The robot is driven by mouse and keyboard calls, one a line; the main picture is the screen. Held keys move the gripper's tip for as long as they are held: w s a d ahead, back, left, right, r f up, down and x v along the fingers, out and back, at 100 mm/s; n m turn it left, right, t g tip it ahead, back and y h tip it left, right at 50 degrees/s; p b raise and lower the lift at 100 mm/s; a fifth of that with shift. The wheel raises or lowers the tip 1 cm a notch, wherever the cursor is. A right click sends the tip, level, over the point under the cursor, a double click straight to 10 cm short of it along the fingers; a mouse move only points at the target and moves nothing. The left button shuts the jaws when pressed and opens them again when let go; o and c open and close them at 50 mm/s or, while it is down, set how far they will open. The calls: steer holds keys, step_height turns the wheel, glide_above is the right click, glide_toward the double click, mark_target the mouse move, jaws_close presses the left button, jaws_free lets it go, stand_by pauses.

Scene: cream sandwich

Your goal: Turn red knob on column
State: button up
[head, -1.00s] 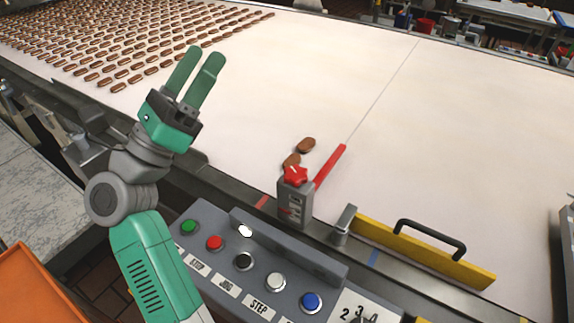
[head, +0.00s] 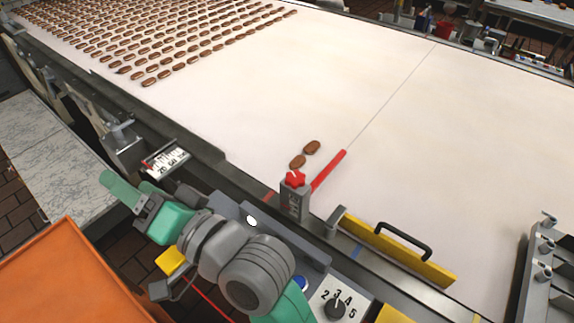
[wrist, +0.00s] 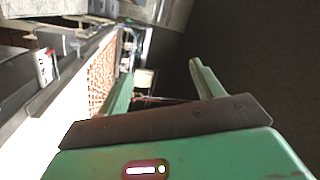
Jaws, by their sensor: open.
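The red knob (head: 294,179) sits on top of a short grey column (head: 292,202) at the near edge of the conveyor in the head view. A red bar reaches from beside it over the white belt. My gripper (head: 118,192) is left of the column, past the belt's near edge, pointing left and away from the knob. In the wrist view its two green fingers (wrist: 160,90) are spread apart with nothing between them. The knob does not show in the wrist view.
Two brown pieces (head: 304,155) lie on the belt behind the knob. A yellow bar with a black handle (head: 402,240) lies to its right. My arm covers much of the button panel (head: 325,258). An orange bin (head: 70,275) is at the lower left.

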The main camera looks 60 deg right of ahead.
steer(key=s+d+f+m+g+h+p, duration=0.1)
steer(key=s+d+f+m+p, duration=0.15)
steer(key=d+f+m, duration=0.35)
steer(key=s+d+f+m+g+h+p, duration=0.1)
steer(key=s+d+f+m+p, duration=0.15)
steer(key=d+m, duration=0.35)
steer(key=m+g+h+p, duration=0.2)
steer(key=m+h+p, duration=0.2)
steer(key=m, duration=1.2)
glide_toward(295, 177)
steer(key=shift+w+d+f, duration=0.2)
steer(key=shift+w, duration=0.3)
steer(key=shift+w+d+f, duration=0.2)
steer(key=shift+w, duration=0.25)
steer(key=x, duration=0.2)
steer(key=b+x, duration=0.1)
steer(key=x, duration=0.5)
steer(key=shift+r, duration=0.3)
steer(key=shift+s, duration=0.1)
steer(key=shift+c, duration=0.3)
steer(key=shift+h, duration=0.4)
steer(key=c, duration=0.9)
